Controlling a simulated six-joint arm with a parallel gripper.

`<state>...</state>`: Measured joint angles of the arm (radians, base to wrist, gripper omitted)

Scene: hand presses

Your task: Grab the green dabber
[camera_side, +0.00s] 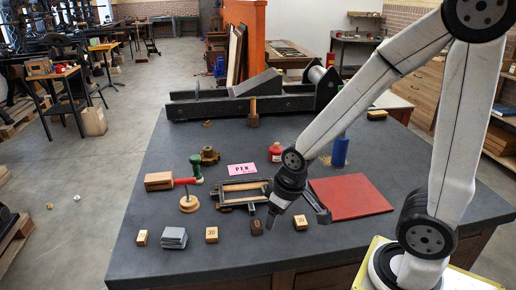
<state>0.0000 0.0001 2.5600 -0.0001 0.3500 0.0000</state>
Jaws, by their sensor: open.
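The green dabber (196,167) stands on the left part of the dark table, with a green knob at its top. Its lower part is close to a red piece (184,182), and I cannot tell whether they touch. My gripper (297,217) is well to the right of the dabber, low over the front middle of the table.
A wooden block (158,181) and a round wooden piece (189,204) are near the dabber. A metal-framed tray (243,191) lies between it and my gripper. Numbered blocks (211,235) line the front; a red mat (350,196) lies right, a dark press (240,106) behind.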

